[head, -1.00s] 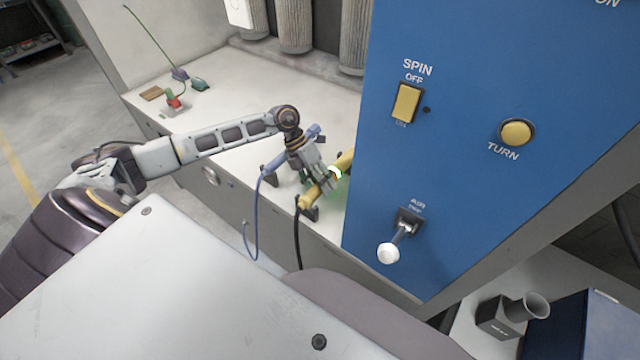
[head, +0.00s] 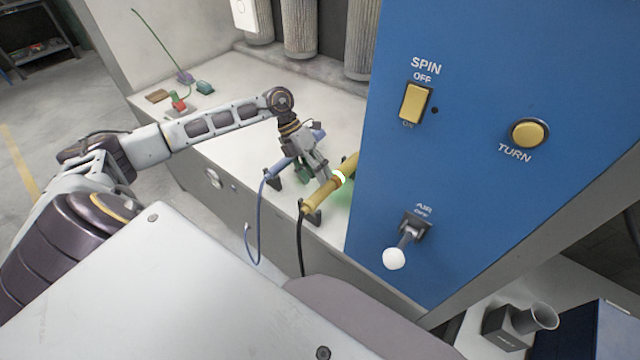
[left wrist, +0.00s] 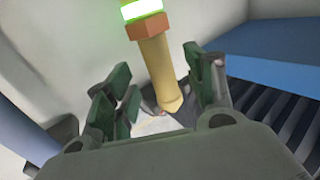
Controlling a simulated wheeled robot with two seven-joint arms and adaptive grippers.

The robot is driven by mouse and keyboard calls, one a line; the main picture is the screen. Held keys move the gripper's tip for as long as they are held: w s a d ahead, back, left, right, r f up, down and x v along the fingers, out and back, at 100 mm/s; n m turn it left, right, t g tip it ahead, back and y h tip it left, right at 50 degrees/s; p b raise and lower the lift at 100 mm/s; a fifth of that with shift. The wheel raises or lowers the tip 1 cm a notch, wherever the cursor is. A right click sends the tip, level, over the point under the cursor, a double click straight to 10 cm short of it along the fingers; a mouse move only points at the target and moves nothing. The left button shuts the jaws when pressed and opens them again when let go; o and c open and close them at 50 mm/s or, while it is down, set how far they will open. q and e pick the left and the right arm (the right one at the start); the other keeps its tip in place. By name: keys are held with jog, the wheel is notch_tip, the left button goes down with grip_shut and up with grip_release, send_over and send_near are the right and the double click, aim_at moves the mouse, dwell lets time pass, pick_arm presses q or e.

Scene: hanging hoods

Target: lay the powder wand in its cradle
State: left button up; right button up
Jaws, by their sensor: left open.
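The yellow wand (head: 320,197) has an orange collar, a lit white-green ring and a black hose. It lies at the bench edge beside the blue panel, its near end on a dark cradle bracket (head: 312,217). My left gripper (head: 322,174) is open just behind and above the wand. In the left wrist view the wand (left wrist: 154,72) shows between the spread fingers, with no finger seen closed on it. A blue wand (head: 280,166) with a blue hose rests on dark brackets to the left, partly behind my gripper. My right gripper is out of view.
The blue panel (head: 480,190) stands close to the right, with a switch, a button and the air lever (head: 403,243) jutting out. Grey filter cylinders (head: 300,28) hang behind. Small red and green items (head: 180,102) lie at the far left of the bench (head: 235,85).

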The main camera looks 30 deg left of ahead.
pick_arm(q)
jog(key=v, duration=0.8)
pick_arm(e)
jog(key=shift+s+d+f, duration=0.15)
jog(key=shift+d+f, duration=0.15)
pick_arm(q)
notch_tip(320, 180, up, 9)
jog(key=p, duration=0.8)
jog(key=shift+r+p, duration=0.2)
jog(key=shift+p, duration=0.15)
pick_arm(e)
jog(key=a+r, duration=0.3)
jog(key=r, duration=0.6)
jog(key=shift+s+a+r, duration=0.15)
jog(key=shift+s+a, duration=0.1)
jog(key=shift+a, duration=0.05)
